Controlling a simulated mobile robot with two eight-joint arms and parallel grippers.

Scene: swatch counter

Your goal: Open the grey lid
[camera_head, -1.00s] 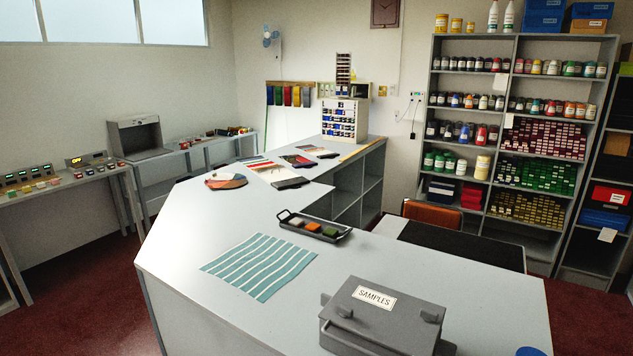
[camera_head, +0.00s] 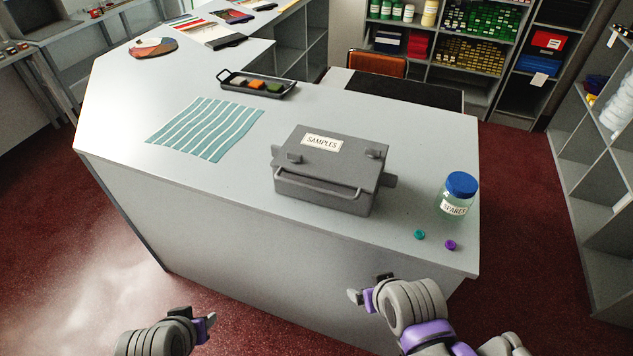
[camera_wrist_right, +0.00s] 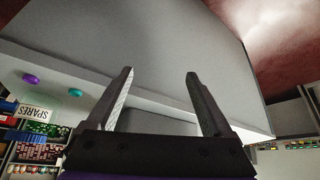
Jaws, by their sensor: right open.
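The grey lid (camera_head: 331,154) lies shut on a grey box (camera_head: 318,194) on the counter in the head view. It has a "SAMPLES" label and a bar handle along its front edge. My right gripper (camera_head: 371,287) hangs in front of the counter, below and apart from the box. In the right wrist view its two fingers (camera_wrist_right: 159,90) are spread with nothing between them. My left gripper (camera_head: 198,319) is at the bottom left of the head view, away from the counter; its jaw gap is not clear.
A "SPARES" jar (camera_head: 457,195) with a blue cap stands right of the box. A teal button (camera_head: 419,235) and a purple button (camera_head: 450,245) lie before it. A striped cloth (camera_head: 207,128) and a dark tray (camera_head: 258,86) lie to the left.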

